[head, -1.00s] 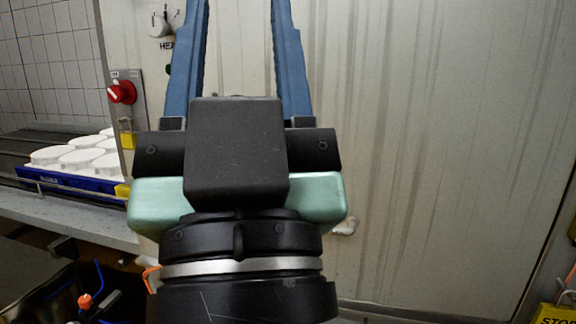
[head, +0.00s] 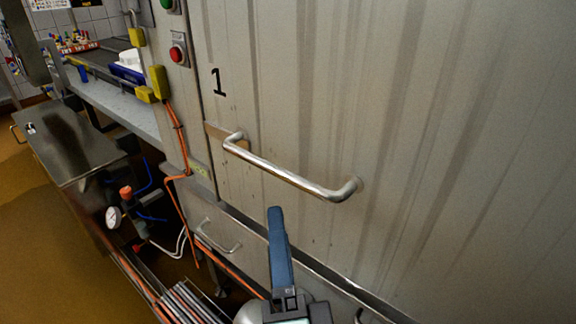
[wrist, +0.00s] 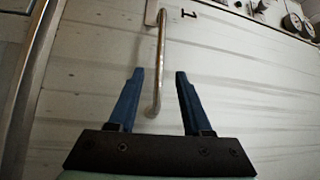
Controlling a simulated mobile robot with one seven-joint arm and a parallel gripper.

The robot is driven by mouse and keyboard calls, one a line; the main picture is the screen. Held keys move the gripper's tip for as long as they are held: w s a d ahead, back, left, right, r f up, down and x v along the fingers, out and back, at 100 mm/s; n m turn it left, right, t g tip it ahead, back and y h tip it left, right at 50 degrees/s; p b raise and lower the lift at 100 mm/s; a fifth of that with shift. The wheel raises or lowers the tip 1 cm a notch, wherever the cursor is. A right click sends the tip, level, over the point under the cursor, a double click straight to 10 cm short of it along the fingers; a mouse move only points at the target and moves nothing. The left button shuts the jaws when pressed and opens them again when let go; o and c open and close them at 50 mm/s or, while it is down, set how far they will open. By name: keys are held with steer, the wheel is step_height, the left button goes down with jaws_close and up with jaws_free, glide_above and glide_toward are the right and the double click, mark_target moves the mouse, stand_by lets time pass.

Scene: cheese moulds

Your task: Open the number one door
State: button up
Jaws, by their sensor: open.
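The number one door (head: 400,130) is a large pale ribbed panel filling the right of the head view, marked with a black "1" (head: 218,82). Its metal bar handle (head: 290,178) runs slantwise below the number. In the wrist view the handle (wrist: 161,60) lies ahead, its near end (wrist: 152,108) seen between the two blue fingers of my gripper (wrist: 157,74). My gripper is open and not closed on the handle. In the head view one blue finger (head: 279,245) shows below the handle; the other finger is not clearly seen. The door appears shut.
Left of the door is a post with a red button (head: 177,54) and yellow blocks (head: 160,82). A work surface (head: 120,104), a gauge (head: 114,217) and orange cables (head: 179,140) lie further left. Below the door is a smaller handle (head: 217,238).

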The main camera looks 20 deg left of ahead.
mark_target(272, 165)
steer(key=p+x, duration=0.2)
steer(key=x, duration=1)
jaws_close()
stand_by(1.2)
